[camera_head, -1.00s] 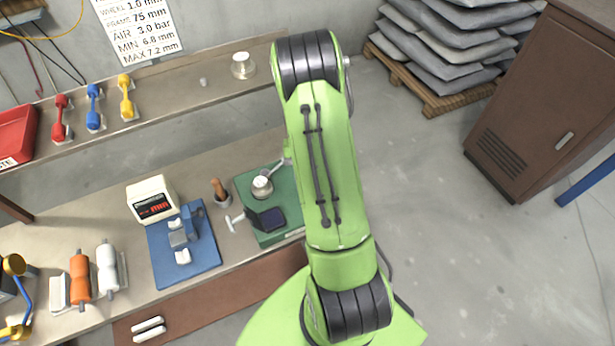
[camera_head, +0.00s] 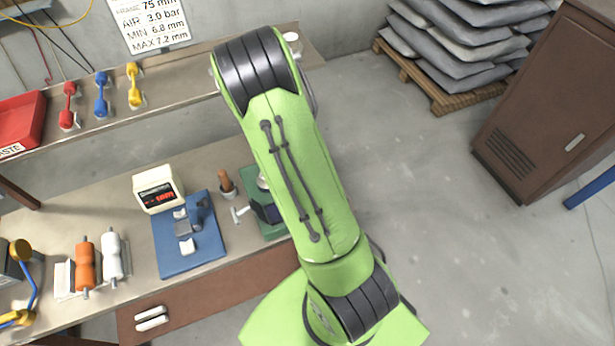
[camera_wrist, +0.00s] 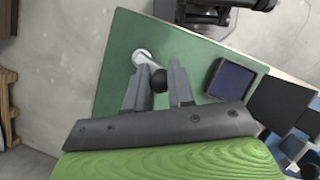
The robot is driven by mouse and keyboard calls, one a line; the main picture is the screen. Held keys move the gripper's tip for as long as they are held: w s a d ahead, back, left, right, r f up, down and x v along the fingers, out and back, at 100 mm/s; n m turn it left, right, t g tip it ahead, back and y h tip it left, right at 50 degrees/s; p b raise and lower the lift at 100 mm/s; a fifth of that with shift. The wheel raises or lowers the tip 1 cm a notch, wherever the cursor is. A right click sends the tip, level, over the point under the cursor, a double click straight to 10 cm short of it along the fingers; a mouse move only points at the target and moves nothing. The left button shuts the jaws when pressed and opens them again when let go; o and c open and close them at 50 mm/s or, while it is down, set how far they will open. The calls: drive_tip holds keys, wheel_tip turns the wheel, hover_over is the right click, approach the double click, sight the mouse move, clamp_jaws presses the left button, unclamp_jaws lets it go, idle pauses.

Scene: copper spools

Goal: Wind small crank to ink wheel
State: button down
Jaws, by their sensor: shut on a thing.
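The small crank (camera_wrist: 143,57) is on a green base plate (camera_wrist: 121,48). It has a pale round metal hub, a short arm and a black knob (camera_wrist: 158,80). My gripper (camera_wrist: 158,88) has a finger on each side of the knob and is shut on it. In the head view my green arm hides my gripper and most of the crank; only an edge of the pale hub shows. A dark blue square pad (camera_wrist: 231,80) in a black frame lies on the plate to the right of my fingers. I cannot make out the ink wheel for certain.
A blue plate with a small fixture (camera_head: 188,250) and a red-digit display box (camera_head: 157,189) stand left on the bench. A wooden-handled tool (camera_head: 226,182) and a pale T-shaped piece (camera_head: 240,214) are beside the green plate. The floor right of the bench is open.

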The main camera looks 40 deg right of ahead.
drive_tip(key=shift+s+a+n+h, duration=0.2)
drive_tip(key=shift+s+n+h, duration=0.15)
drive_tip(key=shift+n, duration=0.55)
drive_tip(key=c, duration=1)
unclamp_jaws()
drive_tip(key=shift+o, duration=0.2)
drive_tip(key=p+v, duration=0.2)
drive_tip(key=v, duration=1.3)
drive_tip(key=shift+a+r, duration=0.15)
drive_tip(key=shift+r, duration=0.2)
